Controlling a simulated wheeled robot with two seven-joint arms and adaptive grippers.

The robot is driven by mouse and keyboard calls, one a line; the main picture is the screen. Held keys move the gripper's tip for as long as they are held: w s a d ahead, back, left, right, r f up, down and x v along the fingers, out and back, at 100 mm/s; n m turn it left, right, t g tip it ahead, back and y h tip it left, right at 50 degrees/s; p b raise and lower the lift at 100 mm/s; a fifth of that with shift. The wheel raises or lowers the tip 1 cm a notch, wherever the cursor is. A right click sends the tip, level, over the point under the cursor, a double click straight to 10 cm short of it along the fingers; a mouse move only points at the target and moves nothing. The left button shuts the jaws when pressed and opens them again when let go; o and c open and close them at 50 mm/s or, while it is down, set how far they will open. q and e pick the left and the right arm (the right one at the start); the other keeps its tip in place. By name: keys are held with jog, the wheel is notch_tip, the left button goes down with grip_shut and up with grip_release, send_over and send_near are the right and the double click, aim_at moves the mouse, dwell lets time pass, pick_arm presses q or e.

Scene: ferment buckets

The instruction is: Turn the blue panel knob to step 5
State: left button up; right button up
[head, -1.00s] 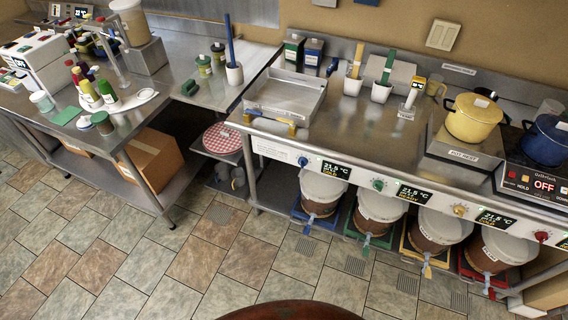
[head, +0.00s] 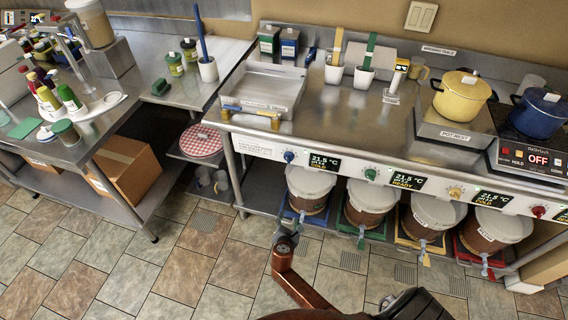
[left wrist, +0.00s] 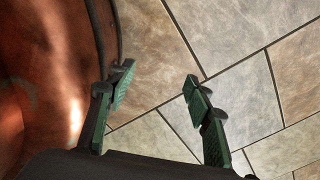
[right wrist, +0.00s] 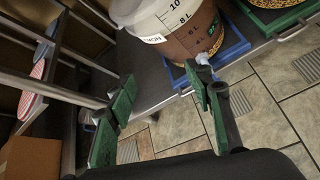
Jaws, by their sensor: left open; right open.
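The blue knob (head: 289,156) is on the white front panel below the counter, at the panel's left end. It stands beside a dark display (head: 325,163) reading 21.5 °C; its step setting is too small to read. My right gripper (head: 288,222) is below the knob and apart from it, in front of the leftmost bucket (head: 307,188). In the right wrist view its green-padded fingers (right wrist: 160,88) are open and empty; the knob is not seen there. In the left wrist view my left gripper (left wrist: 160,88) is open and empty over floor tiles.
Green (head: 370,174), yellow (head: 456,192) and red (head: 539,212) knobs line the same panel. Buckets stand on coloured trays below; the blue tray (right wrist: 232,40) shows near my right gripper. A table leg (head: 235,175) stands left of the buckets. The floor in front is open.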

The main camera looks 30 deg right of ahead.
jog(key=w+r+n+t+h+b, duration=0.1)
jog(key=w+r+n+t+h, duration=0.35)
jog(key=r, duration=1.05)
pick_arm(q)
jog(key=s+f+b, duration=0.1)
jog(key=s+f, duration=0.1)
jog(key=s, duration=0.1)
pick_arm(e)
jog(key=g+h, duration=0.1)
jog(key=g, duration=0.1)
send_near(287, 160)
jog(key=x, duration=0.2)
jog(key=shift+m+h, duration=0.25)
jog(key=shift+m, duration=0.1)
jog(key=b+x, duration=0.1)
jog(key=x, duration=0.5)
jog(key=shift+w+d+b, duration=0.2)
jog(key=shift+d+b, duration=0.05)
jog(key=shift+b, duration=0.1)
jog(key=shift+w+d, duration=0.3)
jog(key=shift+d, duration=0.05)
pick_arm(q)
jog(key=w, duration=0.5)
jog(key=shift+w+f, duration=0.15)
jog(key=shift+w, duration=0.15)
pick_arm(e)
jog(key=shift+c, duration=0.2)
